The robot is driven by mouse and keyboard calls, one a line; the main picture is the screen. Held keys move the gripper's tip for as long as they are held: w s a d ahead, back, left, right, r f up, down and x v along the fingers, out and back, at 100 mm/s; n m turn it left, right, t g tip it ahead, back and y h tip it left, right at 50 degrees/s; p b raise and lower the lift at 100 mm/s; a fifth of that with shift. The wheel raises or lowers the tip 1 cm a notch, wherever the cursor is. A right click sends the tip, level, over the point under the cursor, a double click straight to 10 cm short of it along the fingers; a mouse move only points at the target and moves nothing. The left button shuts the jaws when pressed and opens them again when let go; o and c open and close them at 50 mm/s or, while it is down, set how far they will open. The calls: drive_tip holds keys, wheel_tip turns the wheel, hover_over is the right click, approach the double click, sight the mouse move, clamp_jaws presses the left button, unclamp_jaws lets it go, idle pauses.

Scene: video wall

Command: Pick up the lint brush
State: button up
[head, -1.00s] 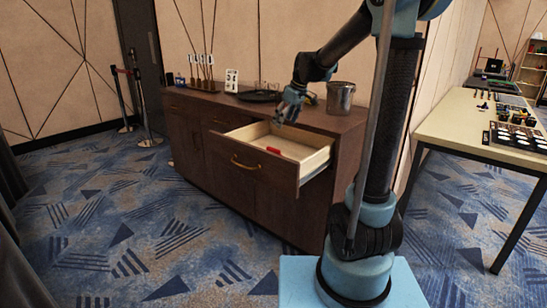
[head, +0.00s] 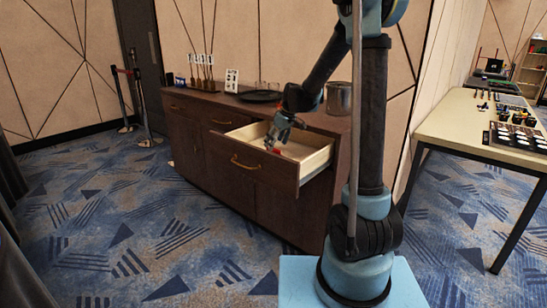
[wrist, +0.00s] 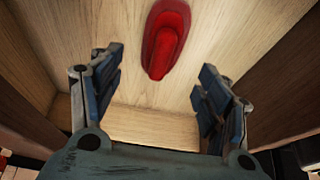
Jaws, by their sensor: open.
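The lint brush, a red object (wrist: 166,40), lies on the pale wooden floor of the open drawer (head: 318,160). In the head view only a small red part of it (head: 276,150) shows beside my gripper. In the wrist view its narrow end points down between the two fingers, and its wide end is near the top edge. My gripper (wrist: 160,95) is open and empty, reaching down into the drawer above the brush. In the head view my gripper (head: 276,138) is over the drawer opening. The fingers are apart from the brush.
The drawer belongs to a dark wooden sideboard (head: 200,147). On its top stand a metal bucket (head: 339,98), a dark tray (head: 260,96), glasses and a small sign (head: 231,80). The drawer walls surround the gripper closely. A table with small items (head: 470,120) stands at right.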

drive_tip(key=shift+x, duration=2.6)
drive_tip(key=shift+c, duration=0.6)
drive_tip(key=c, duration=1.1)
wheel_tip(320, 180, up, 10)
drive_tip(key=shift+f, duration=0.1)
